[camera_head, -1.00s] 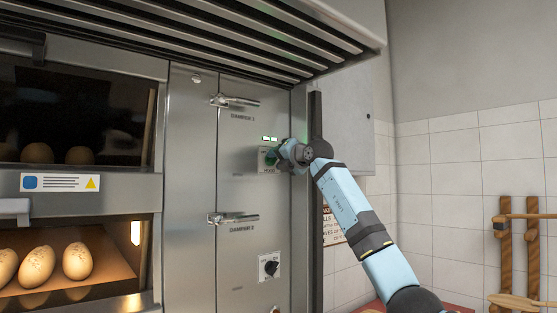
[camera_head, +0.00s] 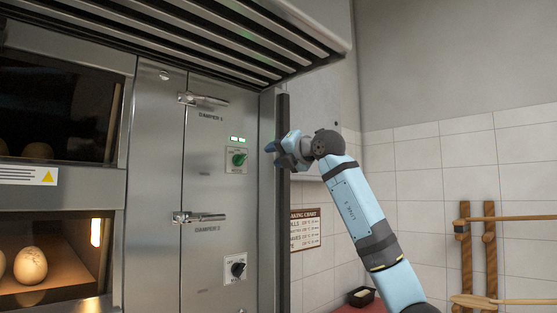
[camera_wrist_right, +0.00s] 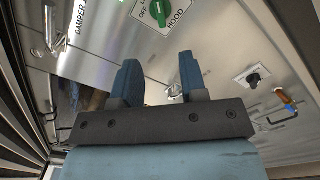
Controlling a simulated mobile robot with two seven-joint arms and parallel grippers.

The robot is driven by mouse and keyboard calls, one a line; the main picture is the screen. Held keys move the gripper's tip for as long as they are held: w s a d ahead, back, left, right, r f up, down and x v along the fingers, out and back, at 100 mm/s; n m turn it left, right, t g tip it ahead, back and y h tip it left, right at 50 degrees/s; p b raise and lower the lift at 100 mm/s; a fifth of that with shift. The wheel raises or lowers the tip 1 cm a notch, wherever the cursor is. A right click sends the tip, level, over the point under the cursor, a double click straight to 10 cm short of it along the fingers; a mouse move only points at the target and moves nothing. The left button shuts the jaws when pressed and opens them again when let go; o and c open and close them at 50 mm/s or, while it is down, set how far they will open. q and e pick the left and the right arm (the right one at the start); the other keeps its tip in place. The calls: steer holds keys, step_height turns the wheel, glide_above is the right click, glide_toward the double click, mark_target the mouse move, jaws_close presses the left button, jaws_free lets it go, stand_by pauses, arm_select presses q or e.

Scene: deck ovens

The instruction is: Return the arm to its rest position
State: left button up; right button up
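My right gripper (camera_head: 274,153) is in front of the steel control panel (camera_head: 204,262), to the right of the green hood switch (camera_head: 238,160), and apart from it. In the right wrist view, its two blue fingers (camera_wrist_right: 160,84) are spread with nothing between them. The green switch also shows in the wrist view (camera_wrist_right: 160,11), beyond the fingertips. Two green lights (camera_head: 238,139) are lit above the switch. My right arm (camera_head: 357,205) reaches up from the lower right. My left gripper does not show.
Damper handles (camera_head: 203,99) and (camera_head: 199,217) stick out from the panel. A black knob (camera_head: 238,269) sits lower. Bread lies in the lit oven deck (camera_head: 45,283) at left. A slatted hood (camera_head: 270,62) hangs above. Wooden peels (camera_head: 508,218) rest on a rack at right.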

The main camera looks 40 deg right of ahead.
steer(key=shift+s, duration=0.35)
stand_by(0.3)
